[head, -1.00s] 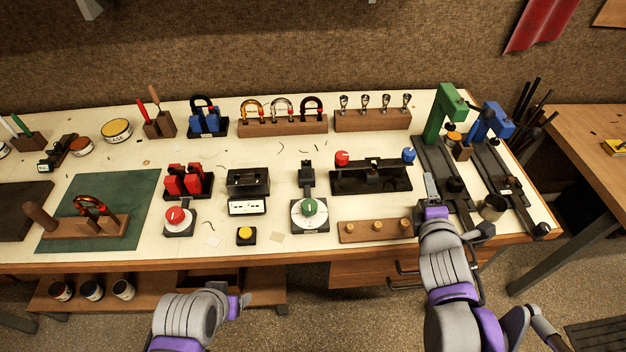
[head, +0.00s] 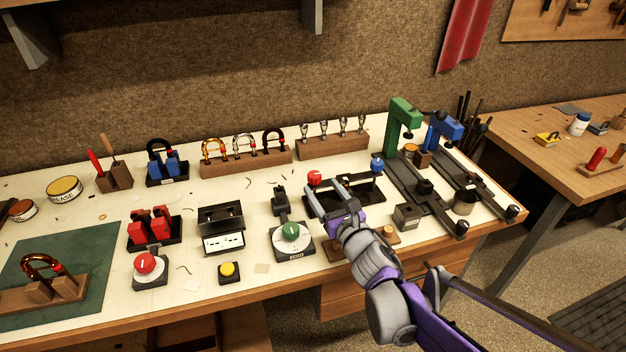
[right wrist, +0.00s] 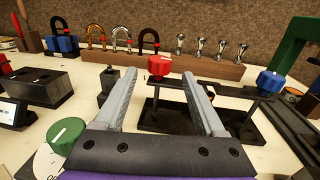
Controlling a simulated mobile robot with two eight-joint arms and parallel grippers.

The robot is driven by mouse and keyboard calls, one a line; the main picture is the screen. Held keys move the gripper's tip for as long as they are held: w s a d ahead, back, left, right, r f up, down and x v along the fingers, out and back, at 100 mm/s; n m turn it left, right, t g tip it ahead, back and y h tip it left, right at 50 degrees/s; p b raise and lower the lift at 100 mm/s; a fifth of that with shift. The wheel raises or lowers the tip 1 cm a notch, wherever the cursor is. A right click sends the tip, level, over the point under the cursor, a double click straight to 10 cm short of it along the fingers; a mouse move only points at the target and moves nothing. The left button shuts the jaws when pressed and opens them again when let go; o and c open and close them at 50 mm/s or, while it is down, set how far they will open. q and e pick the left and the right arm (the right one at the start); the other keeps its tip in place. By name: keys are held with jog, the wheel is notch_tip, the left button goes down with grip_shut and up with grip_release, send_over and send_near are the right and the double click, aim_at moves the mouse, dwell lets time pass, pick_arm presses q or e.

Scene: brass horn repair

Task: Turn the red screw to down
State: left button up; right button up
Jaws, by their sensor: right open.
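The red screw (head: 315,177) has a round red head and stands at the left end of a black fixture (head: 318,197). A blue screw (head: 377,164) stands at the fixture's right end. In the right wrist view the red screw (right wrist: 159,66) appears between the two fingertips, beyond them, with a pale mark on its head. My right gripper (head: 332,192) is open and empty, at the near side of the fixture. No contact with the red screw shows. The gripper hides part of the fixture in the head view. My left gripper is not in view.
A green-knobbed dial (head: 291,232) is just left of my right arm, with a black box (head: 221,217) farther left. A wooden rack of horn mouthpieces (head: 333,147) stands behind the fixture. Green (head: 403,125) and blue (head: 440,131) presses stand to the right. A wooden peg block lies partly under my arm.

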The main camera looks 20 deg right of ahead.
aim_at(317, 182)
jog(key=w, duration=0.3)
jog(key=w+a, duration=0.1)
jog(key=w, duration=0.1)
jog(key=shift+w, duration=0.25)
grip_shut()
